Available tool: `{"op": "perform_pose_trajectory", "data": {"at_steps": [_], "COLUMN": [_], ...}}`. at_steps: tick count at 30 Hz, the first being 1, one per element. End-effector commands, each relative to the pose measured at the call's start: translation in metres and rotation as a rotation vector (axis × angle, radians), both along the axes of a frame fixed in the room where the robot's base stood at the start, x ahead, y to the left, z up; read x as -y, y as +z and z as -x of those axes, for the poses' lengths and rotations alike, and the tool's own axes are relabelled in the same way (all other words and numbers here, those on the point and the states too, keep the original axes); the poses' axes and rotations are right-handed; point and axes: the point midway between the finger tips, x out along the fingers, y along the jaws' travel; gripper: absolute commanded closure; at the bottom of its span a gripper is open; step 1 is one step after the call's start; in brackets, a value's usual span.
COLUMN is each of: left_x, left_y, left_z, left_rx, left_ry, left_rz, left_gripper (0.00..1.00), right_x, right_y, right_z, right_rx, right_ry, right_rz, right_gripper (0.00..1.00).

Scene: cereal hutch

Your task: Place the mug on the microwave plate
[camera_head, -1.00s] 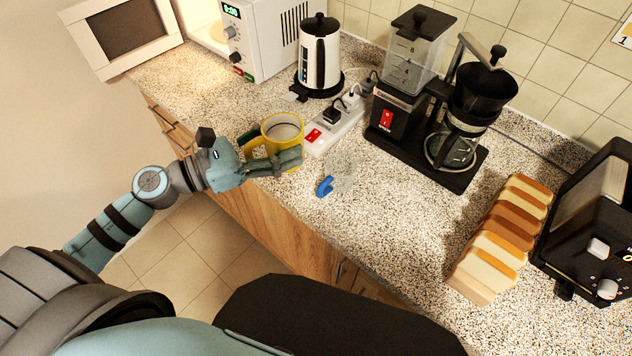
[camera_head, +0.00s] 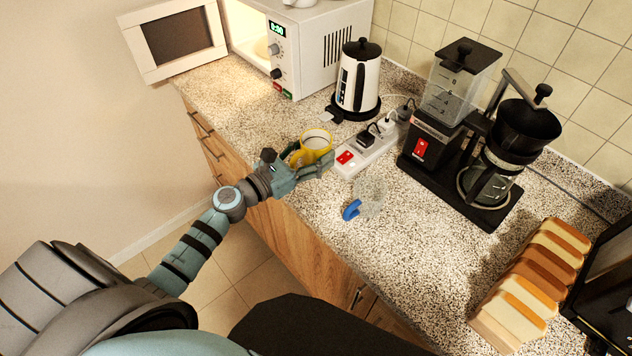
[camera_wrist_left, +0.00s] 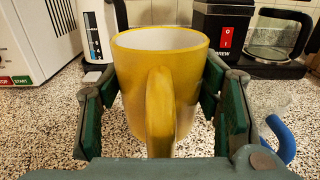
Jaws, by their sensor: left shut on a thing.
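The yellow mug (camera_head: 318,143) has a pale inside and is upright at the counter's front edge, beside the power strip. My left gripper (camera_head: 308,168) is shut on it. In the left wrist view the mug (camera_wrist_left: 133,85) stands between the two green-padded fingers (camera_wrist_left: 160,115), with its handle toward the camera. I cannot tell if its base touches the counter. The white microwave (camera_head: 312,50) is at the back left, its door (camera_head: 160,73) swung open to the left and its inside lit. My right gripper is not in view.
A kettle (camera_head: 360,88) and a power strip (camera_head: 372,150) stand between microwave and coffee maker (camera_head: 430,145). A clear cup with a blue handle (camera_head: 352,210) is right of the mug. Bread (camera_head: 535,275) lies farther right. Counter before the microwave (camera_head: 225,98) is clear.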

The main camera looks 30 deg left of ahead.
Motion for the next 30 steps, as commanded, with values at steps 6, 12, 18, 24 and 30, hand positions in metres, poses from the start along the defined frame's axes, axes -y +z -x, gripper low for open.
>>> {"op": "perform_pose_trajectory", "data": {"at_steps": [6,12,18,24,30], "left_x": [0.001,0.0,0.001,0.0,0.0], "left_y": [-0.037,-0.069,-0.068,-0.072,-0.071], "left_z": [-0.001,-0.001,0.0,0.0,0.0], "left_rx": [0.003,0.004,0.005,0.003,0.003], "left_ry": [-0.001,-0.002,-0.002,-0.002,-0.002], "left_rz": [0.0,-0.001,-0.002,-0.003,-0.003], "left_gripper": [0.86,0.86,0.86,0.4,0.22], "right_x": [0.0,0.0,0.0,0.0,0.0], "right_y": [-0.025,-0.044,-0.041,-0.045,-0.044], "right_z": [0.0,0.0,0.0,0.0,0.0], "right_rx": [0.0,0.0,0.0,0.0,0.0], "right_ry": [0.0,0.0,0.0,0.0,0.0], "right_rz": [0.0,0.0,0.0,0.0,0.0], "right_gripper": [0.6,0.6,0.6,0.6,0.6]}}
